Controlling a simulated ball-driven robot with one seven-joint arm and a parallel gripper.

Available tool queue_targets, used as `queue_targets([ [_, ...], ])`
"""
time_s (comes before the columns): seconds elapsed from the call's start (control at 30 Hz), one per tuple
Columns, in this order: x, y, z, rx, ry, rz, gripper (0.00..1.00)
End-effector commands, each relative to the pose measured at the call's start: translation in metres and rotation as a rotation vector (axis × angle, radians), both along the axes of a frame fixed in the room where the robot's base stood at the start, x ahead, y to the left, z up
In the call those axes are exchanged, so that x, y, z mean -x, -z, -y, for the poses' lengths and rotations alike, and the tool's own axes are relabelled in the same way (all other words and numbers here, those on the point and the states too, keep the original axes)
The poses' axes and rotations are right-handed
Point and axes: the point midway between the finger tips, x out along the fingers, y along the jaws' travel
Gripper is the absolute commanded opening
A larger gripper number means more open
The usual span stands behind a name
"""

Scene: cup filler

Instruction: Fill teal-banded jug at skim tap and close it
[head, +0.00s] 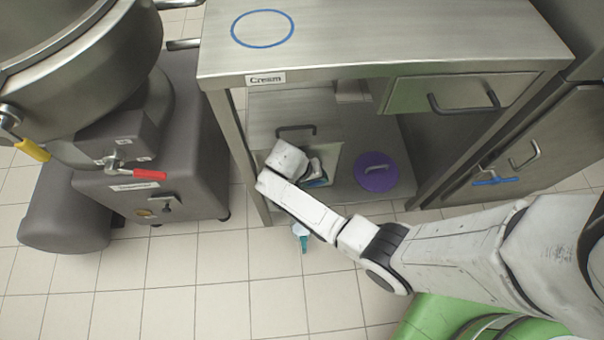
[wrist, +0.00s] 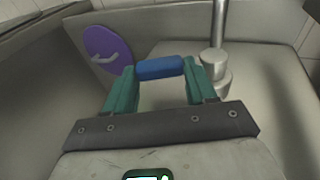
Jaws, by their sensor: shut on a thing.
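My gripper (wrist: 160,72) shows teal fingers closed on a short blue bar (wrist: 160,69) in the wrist view. I cannot tell what the bar belongs to. In the head view my gripper (head: 317,178) is low in the open bay under the steel counter, partly hidden by my wrist. No teal-banded jug shows clearly. A small teal and white piece (head: 301,237) shows just below my forearm; I cannot tell what it is. At the left, the vat carries a yellow tap lever (head: 33,150) and a red tap lever (head: 149,175). Their labels are unreadable.
The steel counter (head: 400,35) bears a blue ring and a "Cream" label (head: 266,78). A metal post (wrist: 218,45) stands ahead. Tiled floor (head: 200,285) is clear in front.

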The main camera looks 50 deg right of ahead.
Motion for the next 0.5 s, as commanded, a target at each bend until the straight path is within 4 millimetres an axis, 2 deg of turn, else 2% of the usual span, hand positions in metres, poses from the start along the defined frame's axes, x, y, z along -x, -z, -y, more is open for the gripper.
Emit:
queue_targets([
  [0.37,0.0003,-0.0001,-0.0004,-0.003,-0.001,0.001,0.24],
  [0.5,0.0043,0.0008,0.0026,-0.061,0.003,0.057,0.24],
])
